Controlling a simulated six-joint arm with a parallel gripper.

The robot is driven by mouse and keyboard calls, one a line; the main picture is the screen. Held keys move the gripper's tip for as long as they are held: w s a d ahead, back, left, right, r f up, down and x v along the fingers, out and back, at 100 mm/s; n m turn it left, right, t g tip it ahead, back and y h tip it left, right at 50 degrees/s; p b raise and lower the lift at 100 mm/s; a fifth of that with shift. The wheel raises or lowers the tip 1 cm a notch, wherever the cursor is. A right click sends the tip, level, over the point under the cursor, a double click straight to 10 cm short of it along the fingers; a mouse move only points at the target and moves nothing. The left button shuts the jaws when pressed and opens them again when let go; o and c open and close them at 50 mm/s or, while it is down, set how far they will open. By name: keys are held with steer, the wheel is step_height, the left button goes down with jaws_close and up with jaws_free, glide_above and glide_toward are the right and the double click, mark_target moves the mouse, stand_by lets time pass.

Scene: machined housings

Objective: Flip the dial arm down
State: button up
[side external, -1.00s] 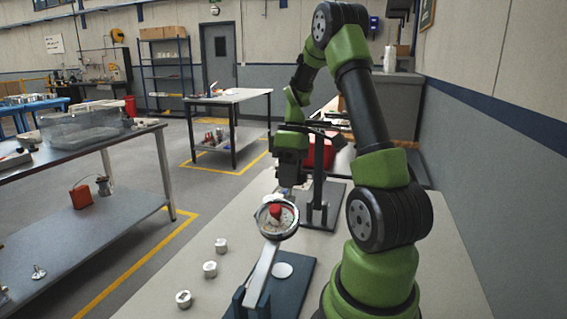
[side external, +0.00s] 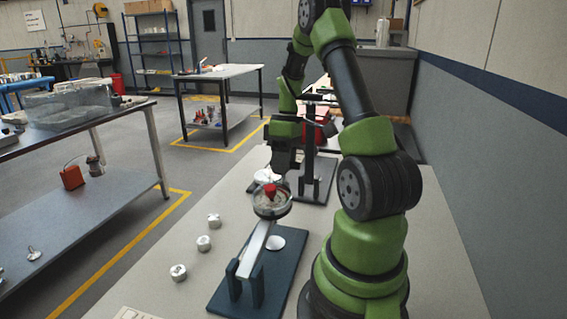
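The dial arm (side external: 257,245) is a flat silver bar hinged between two dark posts on a blue-black base plate (side external: 284,262). It slopes up and away from the hinge, its far end raised above the plate. A round dial (side external: 271,206) with a dark rim and a red cap (side external: 270,191) sits at that end. My gripper (side external: 284,175) points down just behind and above the dial, close to it. I cannot tell whether they touch. Its fingertips are dark and partly hidden, so its opening is unclear.
A white disc (side external: 275,243) lies on the base plate beside the bar. Several small silver cylinders, one here (side external: 203,243), stand on the pale table to the left. A dark stand (side external: 316,172) rises behind my gripper.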

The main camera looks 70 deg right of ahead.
steer(key=shift+o, duration=1)
steer(key=a+r+h, duration=0.2)
steer(key=a+r, duration=0.8)
steer(key=r, duration=0.2)
steer(key=a+r+h, duration=0.1)
steer(key=a+r, duration=0.1)
steer(key=a, duration=0.5)
steer(key=a+r+h, duration=0.1)
steer(key=a+r, duration=0.2)
steer(key=a, duration=0.5)
steer(key=shift+h, duration=0.3)
step_height(320, 180, up, 9)
step_height(320, 180, down, 10)
steer(key=d, duration=0.1)
